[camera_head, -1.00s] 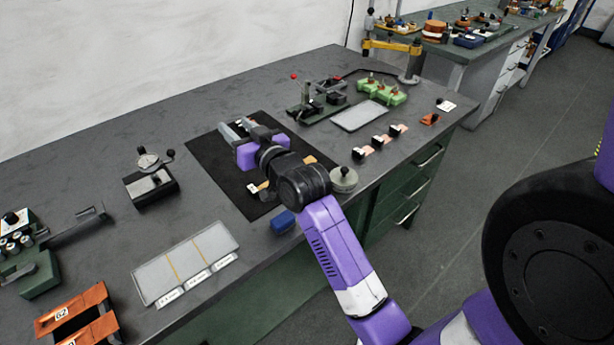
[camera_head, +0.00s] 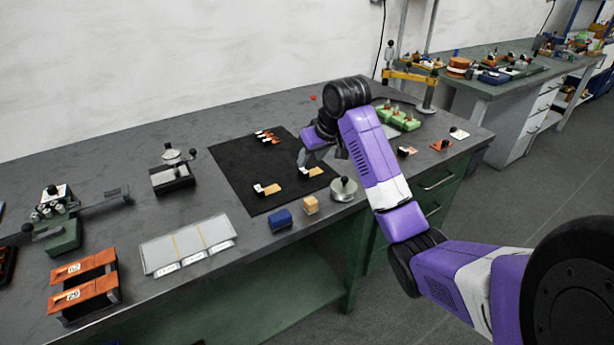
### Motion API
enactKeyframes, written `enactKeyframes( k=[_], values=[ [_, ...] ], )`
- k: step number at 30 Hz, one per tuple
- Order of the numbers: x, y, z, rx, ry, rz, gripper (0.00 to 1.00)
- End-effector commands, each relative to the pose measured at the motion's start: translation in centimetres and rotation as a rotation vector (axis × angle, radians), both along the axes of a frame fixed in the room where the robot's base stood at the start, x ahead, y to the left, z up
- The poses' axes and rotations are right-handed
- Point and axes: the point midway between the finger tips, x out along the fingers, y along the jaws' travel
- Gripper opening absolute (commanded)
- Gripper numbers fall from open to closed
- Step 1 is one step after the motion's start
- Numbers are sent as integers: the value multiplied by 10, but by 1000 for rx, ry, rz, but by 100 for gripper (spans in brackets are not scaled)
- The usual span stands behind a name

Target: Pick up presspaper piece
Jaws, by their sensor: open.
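Two flat tan pieces with dark knobs and white tags, which look like presspaper, lie on the black mat (camera_head: 240,165). One tan piece (camera_head: 271,188) is near the mat's front edge, left of my gripper. The other tan piece (camera_head: 313,172) is near the mat's right edge, just below my gripper in the picture. My gripper (camera_head: 303,157) is open above the mat's right side, fingers pointing down. My arm partly hides it; I see nothing held and cannot tell the exact height.
Small orange-copper pieces (camera_head: 267,137) lie at the mat's back. A blue block (camera_head: 281,219), a tan block (camera_head: 310,205) and a round grey weight (camera_head: 343,189) stand along the front edge. A divided pale tray (camera_head: 187,247) is at left. Green holders (camera_head: 399,117) stand behind my arm.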

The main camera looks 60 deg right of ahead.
Motion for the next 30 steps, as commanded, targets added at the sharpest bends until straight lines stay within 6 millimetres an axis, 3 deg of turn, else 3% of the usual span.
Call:
enactKeyframes(
  k=[18, 27, 28, 30],
  values=[
    [29, -22, -61, 2, 4, -1, 42],
    [32, -23, -65, 0, 2, 0, 42],
    [32, -23, -65, 0, 2, 0, 40],
    [32, -23, -65, 0, 2, 0, 26]
  ],
)
